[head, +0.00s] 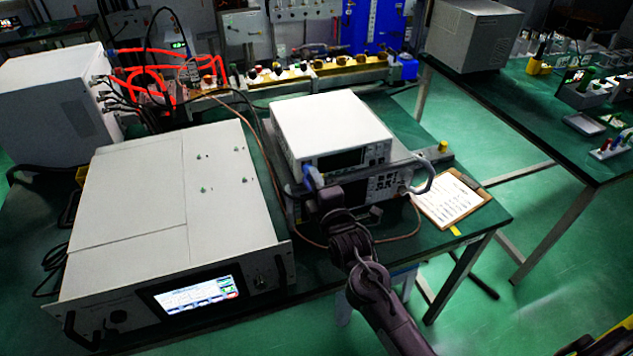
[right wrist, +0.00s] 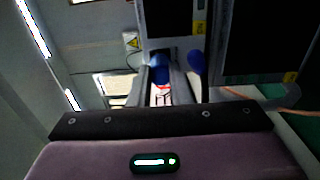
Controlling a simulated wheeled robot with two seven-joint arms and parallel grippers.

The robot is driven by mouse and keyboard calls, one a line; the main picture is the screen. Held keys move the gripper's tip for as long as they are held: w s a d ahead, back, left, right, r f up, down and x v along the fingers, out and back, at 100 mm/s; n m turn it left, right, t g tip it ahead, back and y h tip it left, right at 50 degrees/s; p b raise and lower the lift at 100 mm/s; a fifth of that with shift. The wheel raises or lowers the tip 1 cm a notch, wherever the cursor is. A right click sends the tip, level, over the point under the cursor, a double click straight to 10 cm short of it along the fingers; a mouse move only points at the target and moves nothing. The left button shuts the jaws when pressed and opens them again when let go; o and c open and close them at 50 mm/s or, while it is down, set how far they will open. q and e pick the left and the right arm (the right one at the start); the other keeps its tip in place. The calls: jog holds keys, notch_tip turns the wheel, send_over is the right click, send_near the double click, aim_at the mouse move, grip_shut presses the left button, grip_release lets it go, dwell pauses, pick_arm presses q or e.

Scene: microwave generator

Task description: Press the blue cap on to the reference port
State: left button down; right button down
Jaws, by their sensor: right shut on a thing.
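My right gripper (head: 322,192) is at the left front of the two stacked instruments. In the right wrist view its two grey fingers (right wrist: 162,92) are shut on a blue piece, which looks like the blue cap (right wrist: 159,70). Blue also shows at the gripper tip in the head view (head: 312,178). The cap is close to the instrument front; I cannot tell whether they touch. A second blue rounded part (right wrist: 195,62) shows just right of the fingers. The reference port cannot be made out; the gripper covers part of the lower instrument's front (head: 384,186). My left gripper is not in view.
A large white unit with a lit screen (head: 197,294) stands at left. A clipboard (head: 450,199) lies right of the stack. A brown cable (head: 402,236) loops in front of it. A yellow-topped button (head: 443,146) sits behind the clipboard. Bare table shows near the front right edge.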

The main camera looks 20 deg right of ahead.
jog(key=shift+d+p, duration=0.1)
jog(key=shift+p, duration=0.75)
dwell(1.6)
jog(key=shift+w, duration=0.35)
jog(key=c, duration=1.3)
grip_release()
jog(key=shift+o, duration=0.2)
jog(key=s+b, duration=0.2)
jog(key=s, duration=0.5)
jog(key=shift+s, duration=0.4)
